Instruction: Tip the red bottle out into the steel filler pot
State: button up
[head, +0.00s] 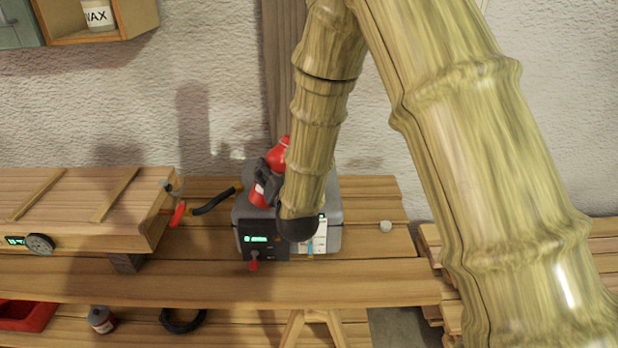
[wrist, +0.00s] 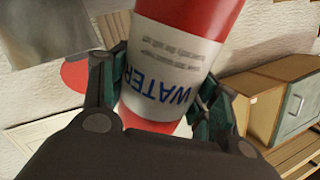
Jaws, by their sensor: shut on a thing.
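The red bottle (head: 279,152) is in my gripper (head: 271,183), above the grey boiler box (head: 250,222) in the head view. It leans, with red showing above and below the dark fingers. In the wrist view the bottle (wrist: 190,14) has a white label reading WATER, upside down in the picture. The fingers of my gripper (wrist: 163,85) are closed on both sides of it. My arm covers part of the box in the head view. I cannot pick out the steel filler pot in either view; no liquid is seen flowing.
A wooden steam chest (head: 85,210) with a dial stands at the left, joined by a black hose (head: 215,200) to the box. A small pale cylinder (head: 386,226) sits on the bench at right. A wall cabinet (head: 100,30) hangs upper left. Bare planks (head: 370,285) lie in front.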

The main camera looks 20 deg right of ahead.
jog(key=shift+a+n+b, duration=0.15)
jog(key=shift+n+b, duration=0.55)
jog(key=shift+n, duration=0.2)
jog(key=shift+f+n+t+b, duration=0.1)
jog(key=shift+n+t+b, duration=0.6)
jog(key=shift+n+b, duration=0.85)
jog(key=shift+n, duration=0.25)
